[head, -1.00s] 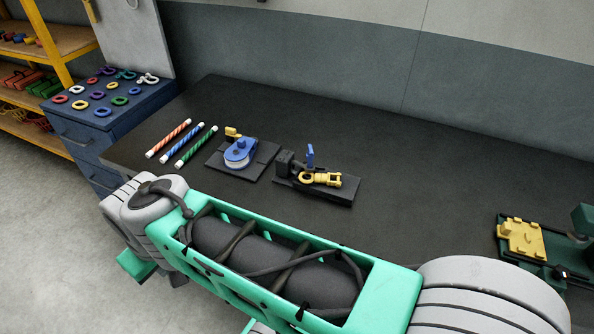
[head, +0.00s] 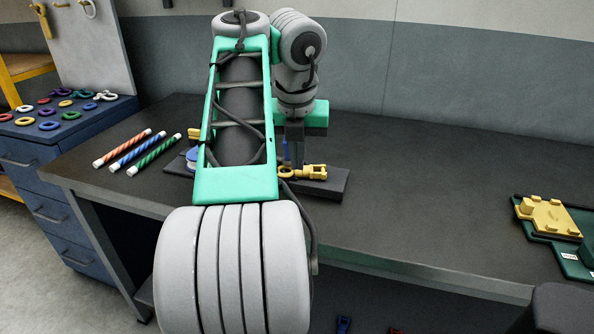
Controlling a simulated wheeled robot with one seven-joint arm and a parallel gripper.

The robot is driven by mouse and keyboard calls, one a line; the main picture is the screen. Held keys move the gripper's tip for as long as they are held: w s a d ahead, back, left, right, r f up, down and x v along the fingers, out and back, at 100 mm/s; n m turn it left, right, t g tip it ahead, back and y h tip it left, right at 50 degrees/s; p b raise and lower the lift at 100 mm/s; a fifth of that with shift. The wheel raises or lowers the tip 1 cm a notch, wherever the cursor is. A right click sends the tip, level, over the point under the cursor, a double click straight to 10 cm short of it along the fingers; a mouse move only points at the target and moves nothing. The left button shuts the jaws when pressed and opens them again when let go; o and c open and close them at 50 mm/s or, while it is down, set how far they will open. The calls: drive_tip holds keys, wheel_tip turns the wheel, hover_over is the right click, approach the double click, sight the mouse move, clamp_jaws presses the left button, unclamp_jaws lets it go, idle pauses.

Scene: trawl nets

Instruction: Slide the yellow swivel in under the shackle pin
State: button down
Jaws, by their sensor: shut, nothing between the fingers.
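The yellow swivel (head: 314,172) lies on a dark fixture block (head: 335,184) on the bench, its squared end to the right and its ring end to the left. My gripper (head: 294,166) points down just behind and above the ring end, partly hidden by my own arm. Its fingers look shut with nothing between them. I cannot tell whether they touch the swivel. A little of a blue upright part (head: 286,151) shows beside the fingers. The shackle and its pin are not clearly visible behind my arm.
A blue pulley (head: 192,155) on a dark plate is mostly hidden by my arm. Three striped rods (head: 130,150) lie to its left. A green fixture with a yellow plate (head: 549,217) stands at the right. The bench between is clear.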

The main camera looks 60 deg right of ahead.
sight(308, 172)
drive_tip(key=b+x, duration=0.5)
drive_tip(key=x, duration=0.2)
drive_tip(key=shift+a+f, duration=0.1)
drive_tip(key=shift+f, duration=0.05)
drive_tip(key=d, duration=0.1)
drive_tip(key=w+d, duration=0.1)
drive_tip(key=d, duration=0.1)
drive_tip(key=shift+w+d+p, duration=0.1)
drive_tip(key=shift+d+p, duration=0.05)
drive_tip(key=shift+p, duration=0.2)
drive_tip(key=shift+w+d, duration=0.15)
drive_tip(key=shift+d, duration=0.2)
drive_tip(key=shift+w+d+p, duration=0.3)
drive_tip(key=shift+w+d, duration=0.05)
drive_tip(key=shift+d, duration=0.5)
drive_tip(key=shift+a, duration=0.1)
